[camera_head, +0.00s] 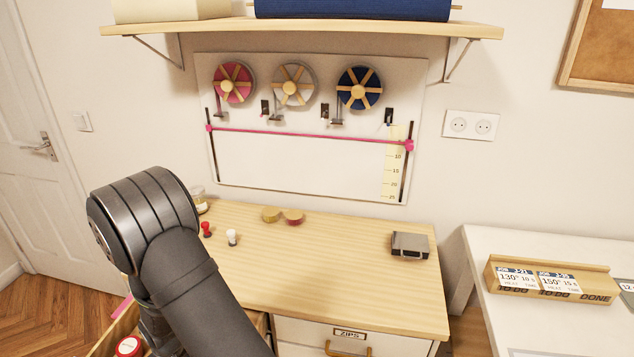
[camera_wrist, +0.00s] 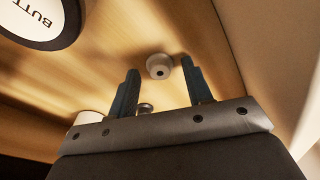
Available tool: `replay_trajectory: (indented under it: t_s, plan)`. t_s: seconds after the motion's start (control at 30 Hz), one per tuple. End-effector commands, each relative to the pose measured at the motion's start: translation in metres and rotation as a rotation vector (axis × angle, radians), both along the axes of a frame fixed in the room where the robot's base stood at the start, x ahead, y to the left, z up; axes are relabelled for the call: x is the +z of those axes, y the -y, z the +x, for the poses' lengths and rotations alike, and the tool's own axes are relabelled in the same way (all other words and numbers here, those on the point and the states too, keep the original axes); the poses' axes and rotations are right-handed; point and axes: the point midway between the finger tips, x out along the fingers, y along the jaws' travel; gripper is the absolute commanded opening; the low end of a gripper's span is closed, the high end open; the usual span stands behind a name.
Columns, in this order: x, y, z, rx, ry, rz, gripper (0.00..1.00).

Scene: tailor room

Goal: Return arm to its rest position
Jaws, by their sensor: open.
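My arm (camera_head: 160,230) reaches up from the bottom of the head view, bends at the upper left and comes down on the left side of the wooden worktop. The head view does not show my gripper; its end is hidden behind the arm or out of frame. In the wrist view my gripper (camera_wrist: 161,88) is open, with two dark fingers apart and nothing held between them. A small grey round piece with a dark centre (camera_wrist: 159,66) lies on wood just beyond the fingertips. A second small round piece (camera_wrist: 145,107) shows between the fingers.
A round label reading "BUTT" (camera_wrist: 40,20) is close by at the upper left. In the head view, a red peg (camera_head: 206,229), white peg (camera_head: 232,238) and jar (camera_head: 198,201) stand near my arm. A red-lidded jar (camera_head: 128,347) is at lower left. The worktop's middle (camera_head: 320,265) is clear.

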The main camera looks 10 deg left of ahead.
Motion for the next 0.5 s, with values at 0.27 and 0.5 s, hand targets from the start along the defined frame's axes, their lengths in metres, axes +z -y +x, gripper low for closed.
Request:
replay_trajectory:
  t_s: [0.27, 0.5]
  plan:
    - [0.0007, 0.0001, 0.0, 0.0, 0.0, 0.0, 0.46]
    - [0.0047, 0.0004, -0.0001, 0.0, 0.0, 0.001, 0.46]
